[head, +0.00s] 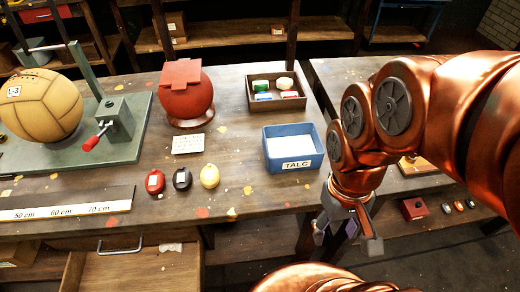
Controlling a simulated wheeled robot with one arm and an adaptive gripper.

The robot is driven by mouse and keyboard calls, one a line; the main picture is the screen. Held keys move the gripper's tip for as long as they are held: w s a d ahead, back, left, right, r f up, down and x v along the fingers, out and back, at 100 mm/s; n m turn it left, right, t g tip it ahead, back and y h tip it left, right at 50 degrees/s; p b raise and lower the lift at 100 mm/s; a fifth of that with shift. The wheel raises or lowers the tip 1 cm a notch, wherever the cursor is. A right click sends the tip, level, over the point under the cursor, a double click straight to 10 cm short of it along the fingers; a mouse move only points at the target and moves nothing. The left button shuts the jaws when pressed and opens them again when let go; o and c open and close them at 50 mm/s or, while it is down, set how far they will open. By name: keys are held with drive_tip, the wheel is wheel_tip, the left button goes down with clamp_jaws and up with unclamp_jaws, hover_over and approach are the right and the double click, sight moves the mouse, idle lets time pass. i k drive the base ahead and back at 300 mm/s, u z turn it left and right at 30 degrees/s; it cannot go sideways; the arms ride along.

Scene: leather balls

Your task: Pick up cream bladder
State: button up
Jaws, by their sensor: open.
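Three small rounded pieces lie in a row near the table's front edge: a red one (155,182), a black one (182,179) and a yellowish-cream one (210,176). The yellowish one at the right end of the row is the closest match to the cream bladder. It lies apart from the black one, with nothing covering it. My gripper (346,241) is open and points down, to the right of the row and past the blue talc tray. No object shows between its fingers.
A blue talc tray (272,135) stands between the row and my arm. Behind are a red ball on a stand (188,97), a small card (188,144) and a wooden box (250,99). A green clamp base (82,160) and ruler (70,212) lie left. An open drawer (120,268) juts below.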

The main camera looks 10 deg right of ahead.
sight(210, 177)
drive_tip(key=z, duration=1.95)
drive_tip(key=k, duration=1.75)
drive_tip(key=u, duration=2.5)
drive_tip(key=i, duration=0.5)
